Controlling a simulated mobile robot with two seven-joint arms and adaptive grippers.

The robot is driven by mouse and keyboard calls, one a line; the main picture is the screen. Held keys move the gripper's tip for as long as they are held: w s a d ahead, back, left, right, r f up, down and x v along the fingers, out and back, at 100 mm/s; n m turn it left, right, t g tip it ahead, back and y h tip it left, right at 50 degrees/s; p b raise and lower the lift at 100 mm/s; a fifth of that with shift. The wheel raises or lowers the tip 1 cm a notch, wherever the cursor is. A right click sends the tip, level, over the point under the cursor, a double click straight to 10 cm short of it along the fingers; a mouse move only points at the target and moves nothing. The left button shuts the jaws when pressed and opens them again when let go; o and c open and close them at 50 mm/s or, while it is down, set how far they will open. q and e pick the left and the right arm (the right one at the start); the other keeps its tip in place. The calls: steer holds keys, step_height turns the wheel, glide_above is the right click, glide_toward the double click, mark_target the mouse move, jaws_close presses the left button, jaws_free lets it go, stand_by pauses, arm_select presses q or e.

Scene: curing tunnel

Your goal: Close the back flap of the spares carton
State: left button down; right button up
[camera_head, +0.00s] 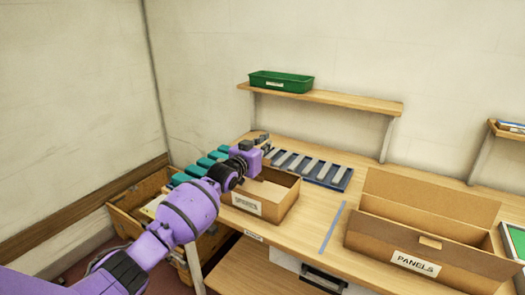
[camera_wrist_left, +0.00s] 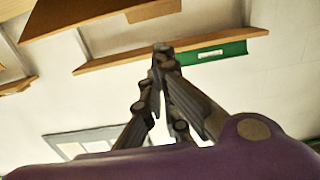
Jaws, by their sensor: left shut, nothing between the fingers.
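The spares carton (camera_head: 279,209) is a brown box with a white label on its front wall. It stands on the bench at the middle of the head view. Its top looks at least partly open, and the state of its back flap is not clear because my arm covers the back left side. My left gripper (camera_head: 263,139) is above and behind the carton's back left corner, shut and empty. In the left wrist view the gripper (camera_wrist_left: 161,50) shows its fingertips together with nothing between them. My right gripper is not in view.
A panels carton (camera_head: 381,238) with a raised flap stands at right. A blue rack (camera_head: 338,183) with grey bars lies behind the spares carton. A shelf (camera_head: 345,100) bears a green tray (camera_head: 281,82). A wooden crate (camera_head: 125,217) is at lower left. Bench around the blue tape is clear.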

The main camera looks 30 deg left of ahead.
arm_select(q)
steer(key=s+r, duration=0.3)
steer(key=s, duration=0.6)
steer(key=w+r+m+g+h+b, duration=0.1)
steer(key=w+r+m+b, duration=0.2)
steer(key=w+f+n, duration=0.1)
steer(key=w+f, duration=0.1)
steer(key=w+f+n+g, duration=0.1)
steer(key=w+f, duration=0.1)
steer(key=w, duration=0.1)
steer(key=w+f+n+g+y+b, duration=0.1)
steer(key=w+f, duration=0.1)
steer(key=shift+w+a+f, duration=0.15)
steer(key=shift+w, duration=0.25)
steer(key=shift+s+a+f, duration=0.1)
steer(key=shift+s+f, duration=0.3)
steer(key=shift+f, duration=0.25)
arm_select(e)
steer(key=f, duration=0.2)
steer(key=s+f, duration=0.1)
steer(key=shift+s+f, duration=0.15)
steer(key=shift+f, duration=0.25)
